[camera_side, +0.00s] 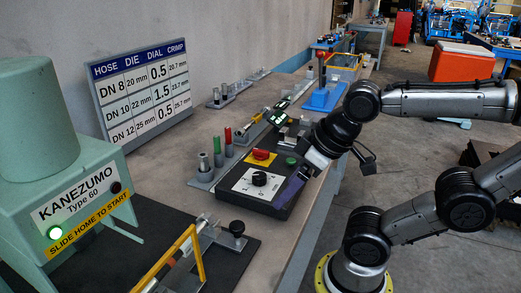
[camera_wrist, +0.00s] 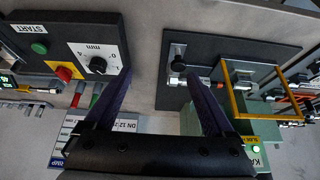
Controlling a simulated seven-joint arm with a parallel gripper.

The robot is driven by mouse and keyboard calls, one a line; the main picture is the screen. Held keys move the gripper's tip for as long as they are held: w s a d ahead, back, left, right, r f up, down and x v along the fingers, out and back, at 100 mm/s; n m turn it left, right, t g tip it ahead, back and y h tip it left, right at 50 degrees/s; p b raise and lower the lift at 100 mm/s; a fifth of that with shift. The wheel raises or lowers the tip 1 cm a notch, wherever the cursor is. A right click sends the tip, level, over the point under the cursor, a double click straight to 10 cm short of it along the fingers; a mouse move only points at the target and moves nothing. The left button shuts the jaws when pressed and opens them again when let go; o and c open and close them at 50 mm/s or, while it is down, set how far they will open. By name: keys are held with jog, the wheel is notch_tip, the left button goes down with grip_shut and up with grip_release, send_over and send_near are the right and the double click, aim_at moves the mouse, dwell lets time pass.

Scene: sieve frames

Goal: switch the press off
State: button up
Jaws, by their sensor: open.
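The green press (camera_side: 60,190) stands at the left of the side view, marked KANEZUMO Type 60. Its green lamp (camera_side: 55,233) is lit and its red lamp (camera_side: 116,187) is dark. The black control box (camera_side: 235,196) carries a red mushroom button (camera_side: 261,155) on a yellow plate, a green button (camera_side: 291,161) and a black dial (camera_side: 260,179). In the wrist view, the red button (camera_wrist: 64,74) and green button (camera_wrist: 39,47), by a START label, are left of my fingers. My gripper (camera_wrist: 157,73) is open and empty; in the side view its fingers (camera_side: 287,195) overlap the box's right end.
A black plate (camera_side: 235,258) with a yellow-framed guard (camera_side: 168,262) and black knob (camera_side: 237,227) lies in front of the press. A rack of coloured pins (camera_side: 205,175) stands behind the box. A hose chart (camera_side: 142,88) leans at the wall.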

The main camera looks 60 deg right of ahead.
jog(key=shift+o, duration=0.5)
jog(key=shift+s+f, duration=0.1)
jog(key=shift+s, duration=0.05)
jog(key=w+d+r+m+g, duration=0.3)
jog(key=w+d+r+m, duration=0.5)
jog(key=w+r+m, duration=0.45)
jog(key=m+g, duration=0.3)
jog(key=m, duration=0.2)
send_over(261, 150)
notch_tip(261, 150, down, 10)
notch_tip(261, 150, down, 13)
jog(key=shift+f, duration=0.1)
